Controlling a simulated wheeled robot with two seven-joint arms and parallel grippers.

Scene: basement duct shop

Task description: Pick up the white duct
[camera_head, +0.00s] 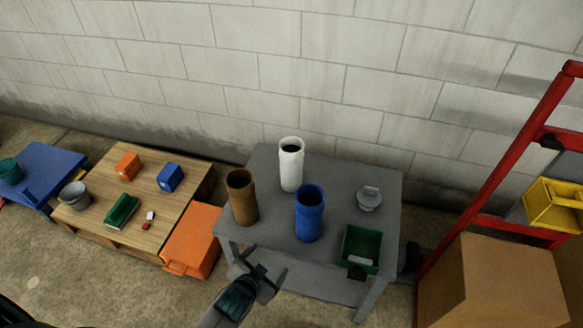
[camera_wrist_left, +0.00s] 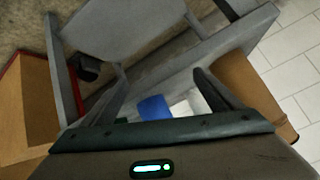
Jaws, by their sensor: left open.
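The white duct (camera_head: 291,168) stands upright at the back of the grey table (camera_head: 340,167). A brown duct (camera_head: 243,198) stands at its front left and a blue duct (camera_head: 309,215) at its front right. My left gripper (camera_head: 262,266) is open and empty, in front of the table's front edge, apart from the ducts. In the left wrist view the blue duct (camera_wrist_left: 153,107) shows between my fingers (camera_wrist_left: 160,80). A white patch beside it looks like part of the white duct (camera_wrist_left: 191,101), mostly hidden by a finger. My right gripper is not in view.
A green bin (camera_head: 360,248) and a grey fitting (camera_head: 369,198) sit on the table's right side. An orange crate (camera_head: 192,240) and a wooden pallet (camera_head: 100,225) with small items lie left. A red frame (camera_head: 490,190) and cardboard box (camera_head: 495,285) stand right. A block wall is behind.

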